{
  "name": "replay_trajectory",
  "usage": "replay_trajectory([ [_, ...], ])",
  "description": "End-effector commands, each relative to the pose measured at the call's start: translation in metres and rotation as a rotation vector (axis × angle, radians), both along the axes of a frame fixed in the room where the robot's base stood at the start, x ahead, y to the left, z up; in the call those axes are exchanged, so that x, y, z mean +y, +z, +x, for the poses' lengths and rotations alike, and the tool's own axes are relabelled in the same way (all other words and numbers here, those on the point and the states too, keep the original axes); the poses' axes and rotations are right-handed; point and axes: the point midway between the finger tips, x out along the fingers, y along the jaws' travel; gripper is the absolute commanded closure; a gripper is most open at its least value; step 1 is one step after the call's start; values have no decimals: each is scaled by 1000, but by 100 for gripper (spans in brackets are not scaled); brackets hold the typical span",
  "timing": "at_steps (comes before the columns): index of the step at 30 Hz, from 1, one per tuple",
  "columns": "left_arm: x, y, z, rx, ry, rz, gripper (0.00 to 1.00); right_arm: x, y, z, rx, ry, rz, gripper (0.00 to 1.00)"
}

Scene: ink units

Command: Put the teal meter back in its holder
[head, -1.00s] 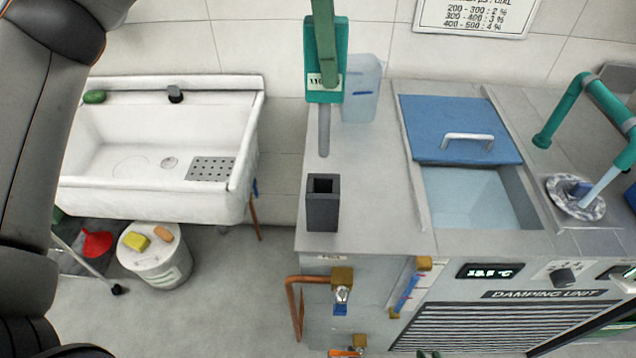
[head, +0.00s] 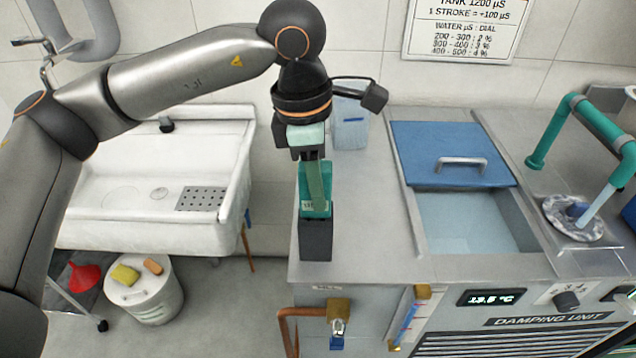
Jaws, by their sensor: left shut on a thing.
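The teal meter (head: 314,203) stands upright at the left end of the counter, with its flat body low and its green handle above. My left gripper (head: 312,157) is shut on the upper handle, its arm coming in from the left. The dark grey square holder (head: 316,242) is directly below the meter's body in the picture. The meter's lower end meets the holder's top edge. The grey probe is hidden, so I cannot tell for sure how deep it sits in the holder. My right gripper is not in view.
A clear container (head: 350,125) stands behind the meter. A tank with a blue lid (head: 455,150) and a teal pipe (head: 560,130) are to the right. A white sink (head: 150,225) is left of the counter. The counter between holder and tank is clear.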

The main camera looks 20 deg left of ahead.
Motion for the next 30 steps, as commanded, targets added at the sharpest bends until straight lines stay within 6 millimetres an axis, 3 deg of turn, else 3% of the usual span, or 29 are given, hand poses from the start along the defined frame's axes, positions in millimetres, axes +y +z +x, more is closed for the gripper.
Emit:
replay_trajectory([
  [8, 0, -2, 0, -1, -1, -1, 100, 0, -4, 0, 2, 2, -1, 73],
  [9, 0, -3, 0, -1, -1, -1, 67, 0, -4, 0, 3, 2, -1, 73],
  [17, 0, -1, 0, 0, -1, 0, 38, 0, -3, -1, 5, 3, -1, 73],
  [25, 0, 0, 0, -1, -1, -1, 38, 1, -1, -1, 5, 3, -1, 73],
  [30, 1, 17, 0, -4, 0, -2, 38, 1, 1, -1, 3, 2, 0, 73],
])
